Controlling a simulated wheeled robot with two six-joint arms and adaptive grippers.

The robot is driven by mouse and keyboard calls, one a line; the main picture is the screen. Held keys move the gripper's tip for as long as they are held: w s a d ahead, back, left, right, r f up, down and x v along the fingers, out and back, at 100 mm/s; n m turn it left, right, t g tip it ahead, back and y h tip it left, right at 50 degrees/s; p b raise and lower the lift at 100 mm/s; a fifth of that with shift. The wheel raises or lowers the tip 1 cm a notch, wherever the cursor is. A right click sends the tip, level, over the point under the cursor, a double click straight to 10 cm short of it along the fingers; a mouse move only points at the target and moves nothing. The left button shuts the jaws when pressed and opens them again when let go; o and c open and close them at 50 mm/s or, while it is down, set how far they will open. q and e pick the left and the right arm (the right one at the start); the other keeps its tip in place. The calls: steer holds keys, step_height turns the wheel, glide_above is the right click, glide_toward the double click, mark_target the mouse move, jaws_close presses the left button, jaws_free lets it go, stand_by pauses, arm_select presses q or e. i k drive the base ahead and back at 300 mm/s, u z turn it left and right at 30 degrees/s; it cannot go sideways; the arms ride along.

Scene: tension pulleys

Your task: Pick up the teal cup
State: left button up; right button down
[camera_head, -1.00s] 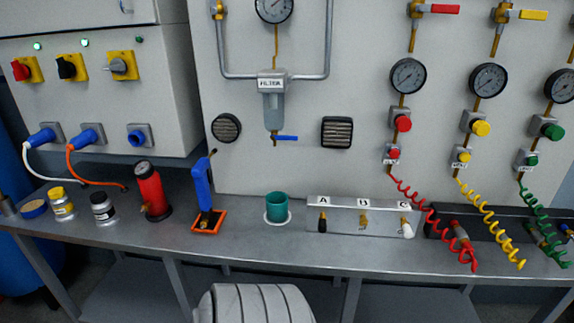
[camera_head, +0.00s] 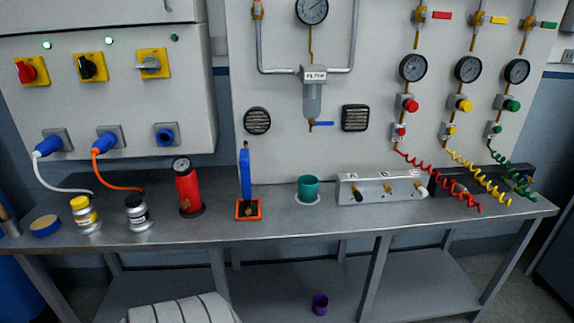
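Nothing touches the cup from the sides. Neither of my grippers shows in the head view.
Left of the cup stand a blue-handled tool in an orange tray (camera_head: 248,210), a red cylinder with a gauge (camera_head: 187,187) and two small jars. Right of it is a block marked with letters (camera_head: 382,188), then coiled hoses (camera_head: 462,185). A purple cup (camera_head: 320,304) is on the lower shelf.

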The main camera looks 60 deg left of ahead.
mark_target(308, 189)
steer(key=u, duration=0.95)
steer(key=i, duration=0.35)
